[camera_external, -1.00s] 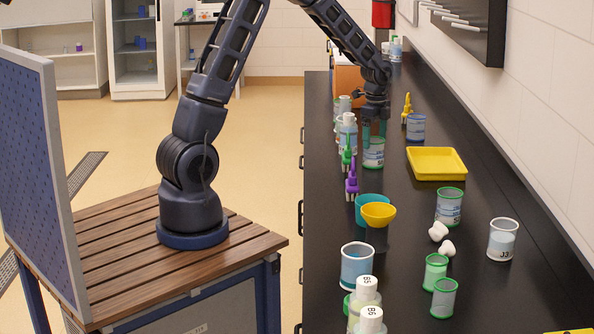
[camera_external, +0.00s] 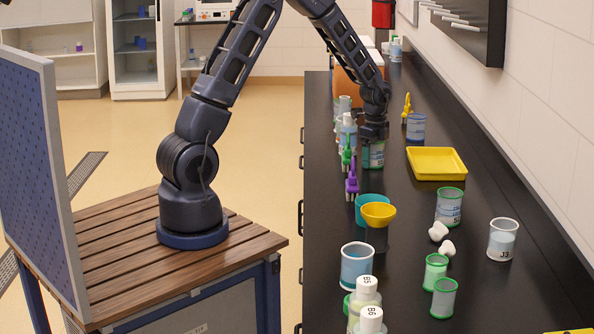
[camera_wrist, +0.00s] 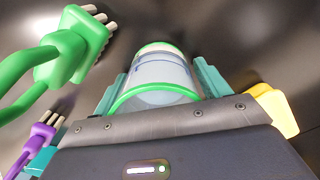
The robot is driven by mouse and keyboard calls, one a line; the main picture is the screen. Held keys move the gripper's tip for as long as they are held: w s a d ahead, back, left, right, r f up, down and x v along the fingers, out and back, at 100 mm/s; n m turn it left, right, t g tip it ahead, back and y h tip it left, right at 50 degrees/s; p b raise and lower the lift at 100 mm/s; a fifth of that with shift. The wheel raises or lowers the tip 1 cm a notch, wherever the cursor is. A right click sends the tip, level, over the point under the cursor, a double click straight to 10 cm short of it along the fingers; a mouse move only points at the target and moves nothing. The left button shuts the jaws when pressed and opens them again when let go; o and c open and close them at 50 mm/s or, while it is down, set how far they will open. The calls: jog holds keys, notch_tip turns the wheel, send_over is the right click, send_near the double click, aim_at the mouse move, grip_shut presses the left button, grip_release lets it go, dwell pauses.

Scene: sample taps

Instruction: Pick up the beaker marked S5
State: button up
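A clear beaker with a green rim and a blue-white label (camera_external: 373,158) stands upright on the black bench. Its marking cannot be read. My gripper (camera_external: 373,150) is down over it, pointing down. In the wrist view the same beaker (camera_wrist: 160,80) sits between the teal fingers of my gripper (camera_wrist: 158,85), one on each side; they look open, with little room and no clear squeeze. Another green-rimmed beaker (camera_external: 449,207) stands nearer the camera at right, its mark starting with S but not clearly legible.
A green pronged tool (camera_external: 347,152) and a purple one (camera_external: 352,184) stand close to the left and front. Bottles (camera_external: 347,130) crowd the left edge. A blue beaker (camera_external: 416,127) and yellow tray (camera_external: 437,163) lie right. Teal and yellow bowls (camera_external: 379,214) stand in front.

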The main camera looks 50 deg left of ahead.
jog(key=c, duration=0.8)
jog(key=shift+r, duration=0.2)
